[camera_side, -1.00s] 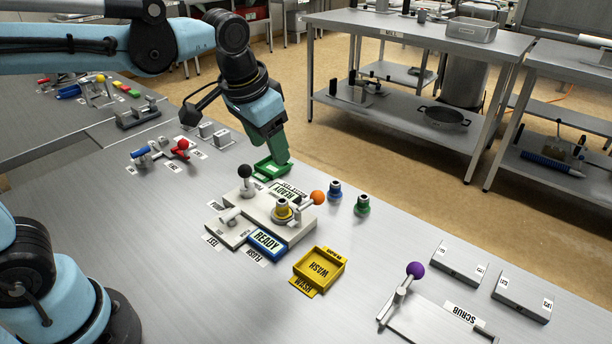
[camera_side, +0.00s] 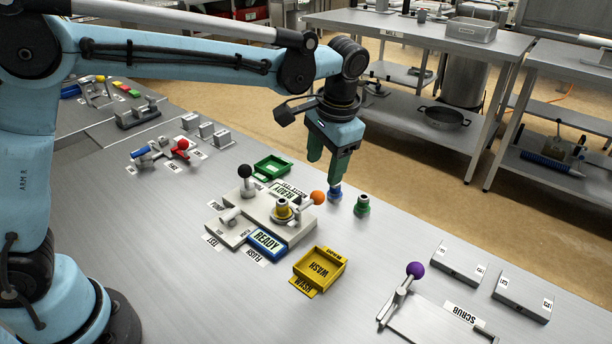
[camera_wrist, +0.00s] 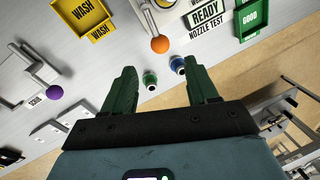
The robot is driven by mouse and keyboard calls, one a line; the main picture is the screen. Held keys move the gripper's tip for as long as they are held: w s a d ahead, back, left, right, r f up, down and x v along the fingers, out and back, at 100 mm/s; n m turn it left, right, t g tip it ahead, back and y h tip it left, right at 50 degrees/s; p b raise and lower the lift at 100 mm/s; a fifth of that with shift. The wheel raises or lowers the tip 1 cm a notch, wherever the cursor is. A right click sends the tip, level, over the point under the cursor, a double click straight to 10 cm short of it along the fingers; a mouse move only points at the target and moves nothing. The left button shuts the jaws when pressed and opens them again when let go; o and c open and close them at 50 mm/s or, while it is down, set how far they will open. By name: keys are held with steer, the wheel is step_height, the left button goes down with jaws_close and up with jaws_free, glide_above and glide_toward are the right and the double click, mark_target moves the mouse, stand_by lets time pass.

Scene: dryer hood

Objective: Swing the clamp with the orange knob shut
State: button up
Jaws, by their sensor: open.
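The orange knob (camera_side: 318,197) sits on the end of a clamp lever on the right side of the white nozzle-test fixture (camera_side: 293,224). In the wrist view the orange knob (camera_wrist: 160,44) is beyond my fingertips, with its lever running up from it. My gripper (camera_side: 326,170) points down with green fingers above the back right of the fixture, near the blue-ringed nozzle. In the wrist view my gripper (camera_wrist: 160,82) is open, its fingers wide apart with nothing held. A yellow-ringed nozzle (camera_side: 283,211) stands in the fixture beside the lever.
A blue nozzle (camera_side: 335,193) and a green nozzle (camera_side: 362,205) stand close to the orange knob. A black-knobbed lever (camera_side: 245,172) rises at the fixture's far left. A green tray (camera_side: 272,168) and a yellow WASH tray (camera_side: 320,266) flank the fixture.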

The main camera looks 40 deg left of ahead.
mark_target(319, 193)
steer(key=f, duration=0.2)
steer(key=a+f, duration=0.1)
steer(key=f, duration=0.5)
steer(key=shift+w+a+f, duration=0.2)
steer(key=shift+a+f, duration=0.05)
steer(key=shift+a, duration=0.1)
jaws_close()
